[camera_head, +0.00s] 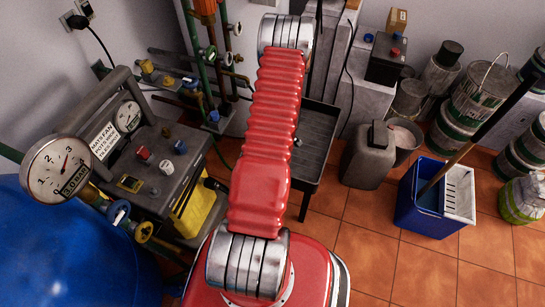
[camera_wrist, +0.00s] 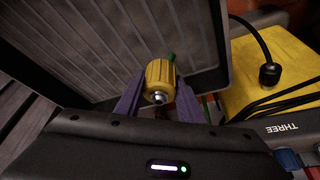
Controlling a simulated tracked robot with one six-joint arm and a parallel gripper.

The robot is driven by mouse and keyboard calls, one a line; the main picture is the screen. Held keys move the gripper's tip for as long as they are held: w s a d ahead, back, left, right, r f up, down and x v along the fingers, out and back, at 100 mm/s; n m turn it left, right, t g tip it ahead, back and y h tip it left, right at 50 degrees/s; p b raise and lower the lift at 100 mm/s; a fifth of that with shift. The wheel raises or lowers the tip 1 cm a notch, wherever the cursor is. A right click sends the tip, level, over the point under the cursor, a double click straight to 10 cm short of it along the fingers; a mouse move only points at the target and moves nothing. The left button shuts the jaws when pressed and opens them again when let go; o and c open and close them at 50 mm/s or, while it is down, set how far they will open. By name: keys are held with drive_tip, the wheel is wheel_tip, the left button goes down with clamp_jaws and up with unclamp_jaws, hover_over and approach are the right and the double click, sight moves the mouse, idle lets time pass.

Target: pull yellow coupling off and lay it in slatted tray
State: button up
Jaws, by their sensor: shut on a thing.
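The yellow coupling (camera_wrist: 158,76) is a ribbed cylinder with a metal end facing the wrist camera. My gripper (camera_wrist: 160,84) has its two purple fingers shut on it, one on each side. A small green piece shows just behind the coupling; whether it is joined to it I cannot tell. The slatted tray (camera_wrist: 205,84) is grey with raised ribs and lies behind the coupling in the wrist view. In the head view the tray (camera_head: 319,127) is dark, on legs, and partly covered by my red arm, which hides my gripper and the coupling.
A yellow box (camera_wrist: 275,62) with a black cable plug stands right of the tray in the wrist view. A grey gauge panel (camera_head: 160,160) stands left in the head view. A blue bucket (camera_head: 413,206) and a grey can (camera_head: 369,158) stand right. Tiled floor between is free.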

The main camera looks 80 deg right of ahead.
idle(0.4)
drive_tip(key=shift+f, duration=3.85)
drive_tip(key=shift+f, duration=0.6)
drive_tip(key=o, duration=1.3)
drive_tip(key=shift+c, duration=0.2)
drive_tip(key=v, duration=1.3)
drive_tip(key=shift+s+r, duration=0.15)
drive_tip(key=shift+r, duration=0.1)
drive_tip(key=shift+a, duration=0.1)
